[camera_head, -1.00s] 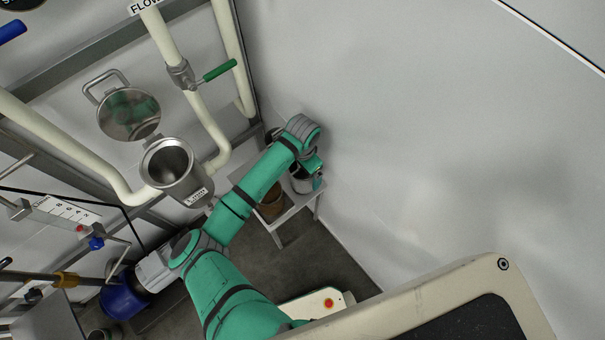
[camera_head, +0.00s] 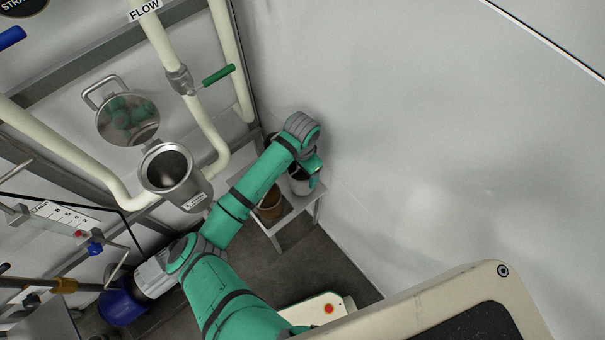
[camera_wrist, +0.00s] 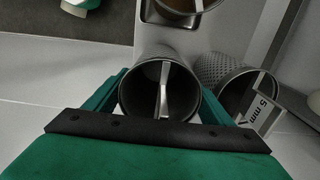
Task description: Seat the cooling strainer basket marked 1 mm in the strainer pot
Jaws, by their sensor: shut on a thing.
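The strainer pot (camera_head: 184,187) is open on the pipework at the left in the head view, with its round lid (camera_head: 128,119) swung up behind it. No size mark on this basket is readable. A perforated basket tagged 5 mm (camera_wrist: 238,78) is just to its right. In the head view my gripper (camera_head: 312,166) is over a grey basket (camera_head: 301,185), partly hidden by the arm.
The baskets are at a small pale stand (camera_head: 290,215) near the right wall. A brown container (camera_head: 270,205) is beside them; its rim shows at the top of the wrist view (camera_wrist: 185,8). Pipes, a green-handled valve (camera_head: 218,75) and a blue-knobbed fitting (camera_head: 96,245) surround the pot.

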